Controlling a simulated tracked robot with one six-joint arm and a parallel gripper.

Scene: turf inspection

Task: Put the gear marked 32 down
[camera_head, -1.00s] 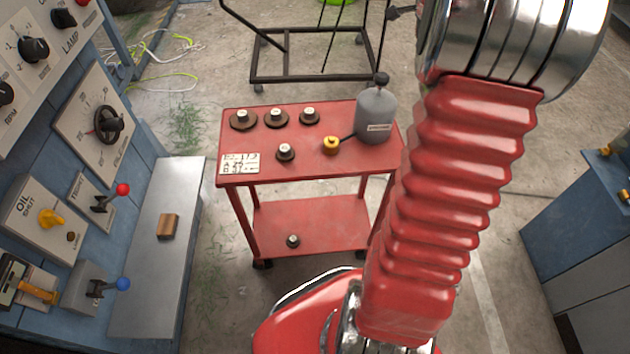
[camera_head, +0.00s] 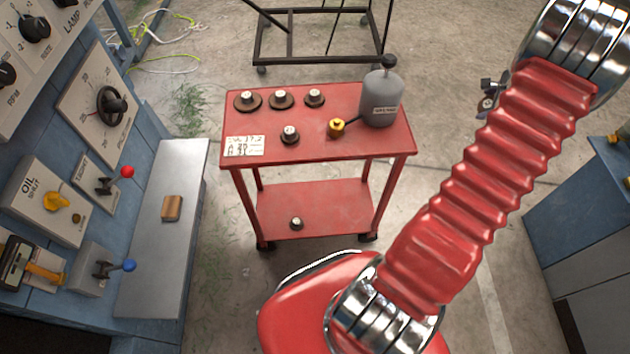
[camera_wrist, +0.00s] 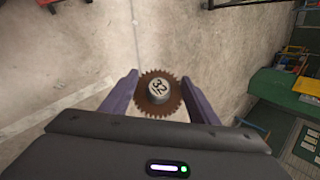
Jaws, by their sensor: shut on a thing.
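The gear marked 32 (camera_wrist: 173,103) is a brown toothed disc with a pale hub that bears the number. In the wrist view it sits between the two purple-grey fingers of my gripper (camera_wrist: 159,80), which are shut on it. Bare concrete floor shows behind it. In the head view my arm reaches up and right, to the right of the red cart (camera_head: 335,152). A small metal and dark part shows beside the arm there, but I cannot tell the gear in it.
Several other gears (camera_head: 281,99) stand on the cart's top with a yellow-capped piece (camera_head: 336,127), a grey can (camera_head: 381,100) and a marked card (camera_head: 244,146). One small gear (camera_head: 296,223) lies on the lower shelf. A grey bench (camera_head: 165,245) holds a wooden block (camera_head: 172,208).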

